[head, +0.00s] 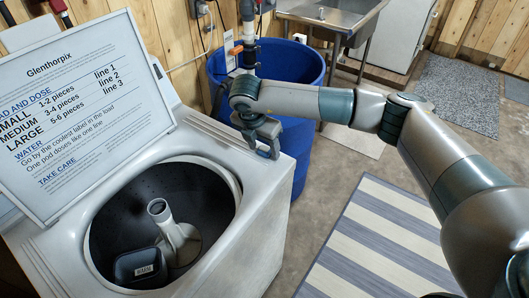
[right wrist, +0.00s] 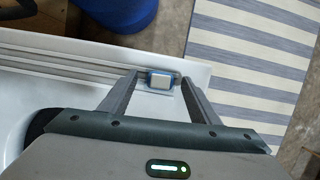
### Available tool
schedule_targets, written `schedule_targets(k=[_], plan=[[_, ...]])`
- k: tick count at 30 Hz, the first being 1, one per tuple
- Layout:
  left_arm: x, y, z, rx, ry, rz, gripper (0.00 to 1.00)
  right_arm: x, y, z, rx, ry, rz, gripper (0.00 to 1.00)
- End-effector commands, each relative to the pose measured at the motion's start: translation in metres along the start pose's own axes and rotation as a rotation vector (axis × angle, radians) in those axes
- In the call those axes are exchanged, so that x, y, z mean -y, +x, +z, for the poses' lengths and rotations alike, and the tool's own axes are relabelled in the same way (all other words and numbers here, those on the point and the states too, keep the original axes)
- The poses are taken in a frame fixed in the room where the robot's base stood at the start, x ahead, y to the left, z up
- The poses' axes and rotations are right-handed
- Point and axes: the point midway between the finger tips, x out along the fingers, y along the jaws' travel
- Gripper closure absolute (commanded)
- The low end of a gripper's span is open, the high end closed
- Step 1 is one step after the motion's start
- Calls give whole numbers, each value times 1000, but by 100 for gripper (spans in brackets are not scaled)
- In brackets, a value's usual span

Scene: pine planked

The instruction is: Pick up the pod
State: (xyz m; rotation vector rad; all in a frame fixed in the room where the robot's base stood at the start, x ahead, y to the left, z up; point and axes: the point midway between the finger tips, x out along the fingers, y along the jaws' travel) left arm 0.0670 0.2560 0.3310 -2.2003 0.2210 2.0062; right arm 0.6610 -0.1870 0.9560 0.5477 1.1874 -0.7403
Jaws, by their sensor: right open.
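The pod (right wrist: 162,80), small and blue-grey with a pale centre, sits on the washer's white top near its edge in the right wrist view. My right gripper (right wrist: 159,84) is open, with one finger on each side of the pod. Whether the fingers touch it, I cannot tell. In the head view the right gripper (head: 262,148) points down at the washer's right top edge, and I cannot make out the pod there. My left gripper is not in view.
The open top-loading washer (head: 262,225) holds a dark item with a small label (head: 140,266) beside its agitator (head: 166,222). The raised lid (head: 80,105) carries a load-and-dose chart. A blue barrel (head: 300,75) stands behind; a striped rug (head: 385,240) lies right.

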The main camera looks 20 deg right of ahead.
Motion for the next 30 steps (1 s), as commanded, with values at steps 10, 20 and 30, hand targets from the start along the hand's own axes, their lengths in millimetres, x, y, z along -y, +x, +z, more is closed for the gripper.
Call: schedule_targets(k=[10,20,30], plan=[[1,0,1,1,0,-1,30,0,0,0,0,0,0,51],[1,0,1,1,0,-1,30,0,0,0,0,0,0,88],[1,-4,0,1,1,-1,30,0,-12,4,0,0,1,88]])
